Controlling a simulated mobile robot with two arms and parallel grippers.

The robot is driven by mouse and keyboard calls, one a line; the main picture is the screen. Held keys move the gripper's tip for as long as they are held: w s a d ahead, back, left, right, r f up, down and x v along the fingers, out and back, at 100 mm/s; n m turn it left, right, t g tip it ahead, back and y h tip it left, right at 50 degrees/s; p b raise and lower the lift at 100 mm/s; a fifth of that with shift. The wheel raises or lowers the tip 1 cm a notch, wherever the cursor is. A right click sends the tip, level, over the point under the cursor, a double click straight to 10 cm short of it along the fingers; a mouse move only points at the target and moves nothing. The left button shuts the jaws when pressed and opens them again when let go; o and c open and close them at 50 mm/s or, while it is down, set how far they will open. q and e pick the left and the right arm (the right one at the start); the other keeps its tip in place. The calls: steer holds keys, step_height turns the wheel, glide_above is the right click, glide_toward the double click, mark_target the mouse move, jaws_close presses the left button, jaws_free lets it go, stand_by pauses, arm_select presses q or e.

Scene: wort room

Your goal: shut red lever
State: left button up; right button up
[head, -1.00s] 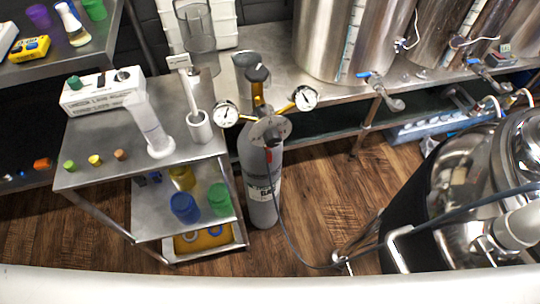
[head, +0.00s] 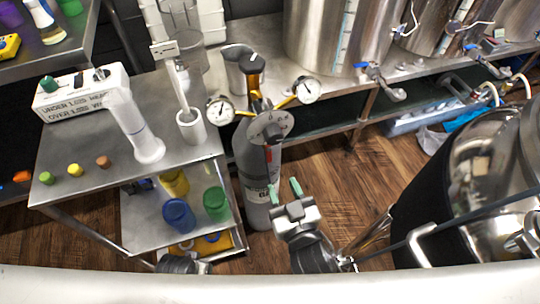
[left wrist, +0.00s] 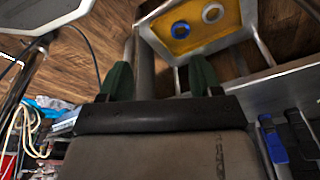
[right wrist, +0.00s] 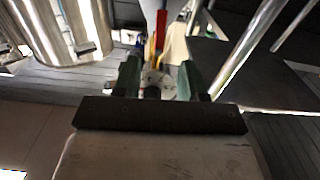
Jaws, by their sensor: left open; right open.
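The red lever (head: 267,154) shows as a small red strip below the round grey dial of the grey gas cylinder (head: 256,178). In the right wrist view a red upright piece (right wrist: 160,28), probably the lever, stands ahead of the fingers. I cannot tell the lever's setting. My right gripper (head: 286,190) is open and empty, with green fingertips, below and right of the lever and apart from it. It also shows in the right wrist view (right wrist: 159,76). My left gripper is open and empty in the left wrist view (left wrist: 162,78); only part of its arm shows in the head view.
Two gauges (head: 220,110) flank the cylinder top. Wood floor (head: 345,190) is open between cylinder and vessel.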

mark_target(269, 156)
steer(key=x, duration=0.8)
steer(key=shift+w+f+b, duration=0.1)
steer(key=shift+w+b, duration=0.1)
steer(key=shift+b, duration=0.1)
arm_select(q)
steer(key=shift+w+d+r, duration=0.1)
steer(key=shift+w+r, duration=0.05)
steer(key=shift+r, duration=0.35)
steer(key=shift+w+r, duration=0.15)
steer(key=shift+r, duration=0.3)
arm_select(e)
steer(key=shift+w+a, duration=0.15)
steer(key=shift+w, duration=0.25)
jaws_close()
